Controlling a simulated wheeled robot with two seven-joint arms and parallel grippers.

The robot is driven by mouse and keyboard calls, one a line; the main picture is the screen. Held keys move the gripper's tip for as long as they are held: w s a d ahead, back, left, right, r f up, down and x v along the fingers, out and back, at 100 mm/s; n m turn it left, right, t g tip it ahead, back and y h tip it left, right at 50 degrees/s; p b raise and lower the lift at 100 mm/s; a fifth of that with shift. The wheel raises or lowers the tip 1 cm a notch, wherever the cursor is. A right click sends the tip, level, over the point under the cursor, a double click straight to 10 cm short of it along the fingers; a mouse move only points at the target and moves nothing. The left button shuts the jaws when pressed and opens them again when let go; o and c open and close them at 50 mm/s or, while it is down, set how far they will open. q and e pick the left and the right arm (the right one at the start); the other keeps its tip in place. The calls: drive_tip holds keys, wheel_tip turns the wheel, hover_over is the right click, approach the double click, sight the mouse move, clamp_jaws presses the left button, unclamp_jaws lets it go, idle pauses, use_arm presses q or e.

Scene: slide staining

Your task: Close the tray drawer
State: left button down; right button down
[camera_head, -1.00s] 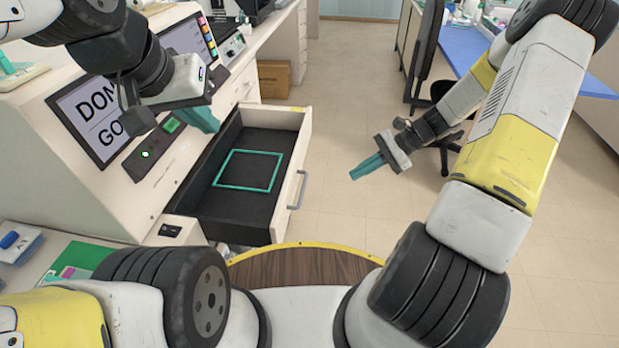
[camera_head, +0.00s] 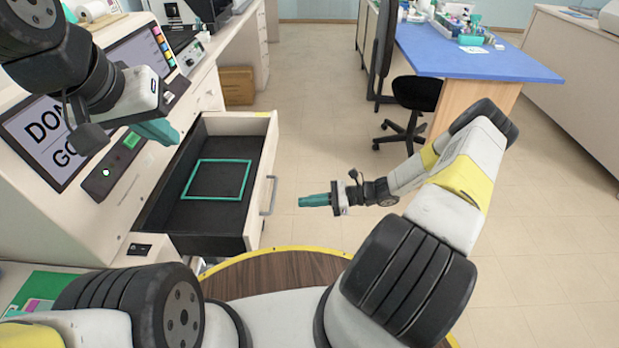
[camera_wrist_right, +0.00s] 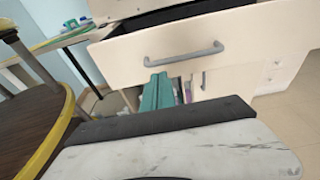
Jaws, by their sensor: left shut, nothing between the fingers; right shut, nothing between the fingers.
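The tray drawer (camera_head: 253,212) stands pulled out of the cream machine in the head view. Its dark inside is empty apart from a teal square outline (camera_head: 217,180) on the floor. Its front with a grey handle (camera_head: 269,196) also shows in the right wrist view (camera_wrist_right: 250,45). My right gripper (camera_head: 302,201) is shut and empty, a little to the right of the drawer front and apart from it. In the right wrist view its teal fingers (camera_wrist_right: 157,92) lie just below the handle. My left gripper (camera_head: 175,138) is shut and empty near the drawer's back left edge.
The machine's screen (camera_head: 45,140) and button panel (camera_head: 110,170) are at the left. A blue-topped table (camera_head: 480,60) and a black chair (camera_head: 415,95) stand at the back right. A cardboard box (camera_head: 237,86) is on the floor. Open floor lies right of the drawer.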

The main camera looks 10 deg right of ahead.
drive_tip(key=x, duration=0.7)
drive_tip(key=shift+a, duration=0.4)
drive_tip(key=shift+w+f, duration=0.1)
approach(216, 212)
drive_tip(key=a, duration=0.3)
drive_tip(key=w+a+r, duration=0.1)
drive_tip(key=a, duration=0.2)
drive_tip(key=a+r, duration=0.1)
drive_tip(key=a, duration=0.2)
drive_tip(key=shift+w+r, duration=0.25)
drive_tip(key=shift+w, duration=0.05)
drive_tip(key=shift+w+a+r, duration=0.1)
drive_tip(key=shift+a, duration=0.4)
drive_tip(key=shift+r, duration=0.1)
